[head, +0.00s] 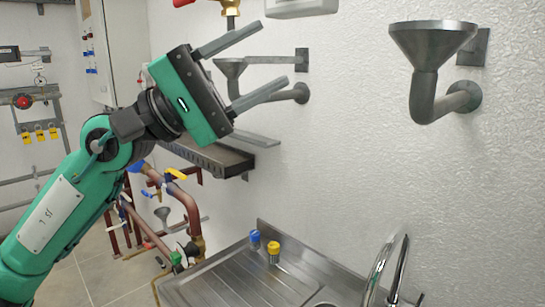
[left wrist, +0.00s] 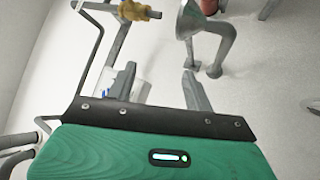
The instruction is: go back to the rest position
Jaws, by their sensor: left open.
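My left gripper (head: 255,68) is raised in the upper left of the head view, in front of the white wall. Its two grey fingers are apart, with nothing between them. The open fingers also show in the left wrist view (left wrist: 158,85), pointing toward the wall fittings. The green left arm comes in from the lower left of the head view. My right gripper is in neither view.
A metal sink (head: 240,285) with a curved tap (head: 385,265) stands below. A grey funnel (head: 433,45) juts from the wall at right; a smaller funnel (head: 231,68) is behind the fingers. Copper pipes (head: 190,205) with valves stand below the left gripper.

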